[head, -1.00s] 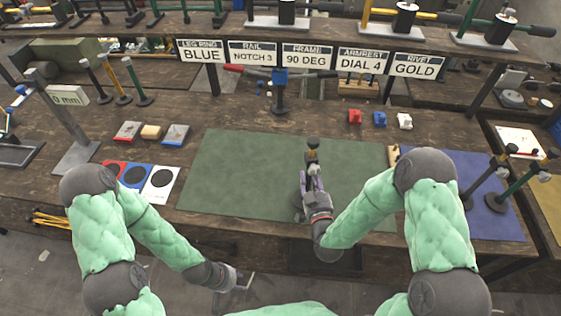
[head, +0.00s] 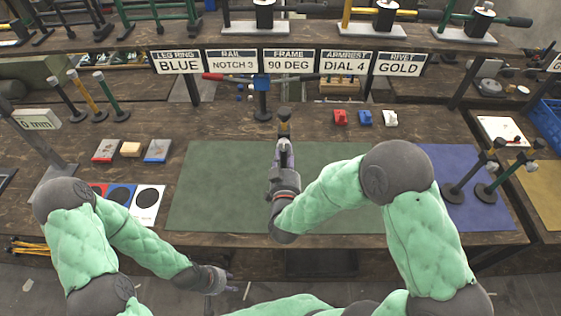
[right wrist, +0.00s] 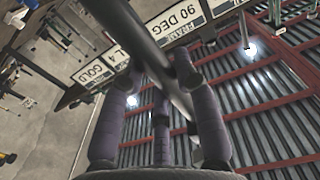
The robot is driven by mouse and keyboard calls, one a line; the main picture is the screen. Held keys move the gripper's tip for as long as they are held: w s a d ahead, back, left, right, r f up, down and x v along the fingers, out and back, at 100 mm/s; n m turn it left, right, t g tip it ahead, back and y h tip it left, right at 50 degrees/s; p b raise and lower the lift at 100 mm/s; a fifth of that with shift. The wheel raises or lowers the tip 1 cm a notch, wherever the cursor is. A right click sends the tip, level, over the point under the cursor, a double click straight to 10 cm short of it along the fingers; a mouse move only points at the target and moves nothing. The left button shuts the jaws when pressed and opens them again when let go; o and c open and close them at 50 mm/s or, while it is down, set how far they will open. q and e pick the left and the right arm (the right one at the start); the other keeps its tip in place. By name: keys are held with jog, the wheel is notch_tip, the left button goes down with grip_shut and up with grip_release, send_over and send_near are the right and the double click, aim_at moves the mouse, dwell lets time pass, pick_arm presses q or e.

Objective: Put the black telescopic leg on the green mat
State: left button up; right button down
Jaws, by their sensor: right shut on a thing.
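The green mat (head: 225,190) lies flat in the middle of the bench and is bare apart from my right arm over it. My right gripper (head: 284,150) is above the mat's far middle, shut on a dark leg with a tan band (head: 285,121), seen nearly end-on. In the right wrist view the leg is a dark grey rod (right wrist: 160,72) running slantwise between the purple fingers (right wrist: 160,110). The leg's lower end is hidden by the gripper in the head view. My left gripper (head: 230,281) is low in front of the bench edge, empty, its small fingertips apart.
Three legs (head: 88,95) stand at left. A sign row (head: 290,62) and a blue post (head: 262,97) stand behind the green mat.

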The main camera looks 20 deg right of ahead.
jog(key=w+d+f+b, duration=0.1)
jog(key=w+f+b, duration=0.2)
jog(key=w+f, duration=0.6)
jog(key=shift+w+f+b, duration=0.2)
jog(key=shift+f+b, duration=0.1)
jog(key=shift+f, duration=0.6)
jog(key=shift+f, duration=0.15)
jog(key=c, duration=1.1)
grip_release()
jog(key=shift+o, duration=0.9)
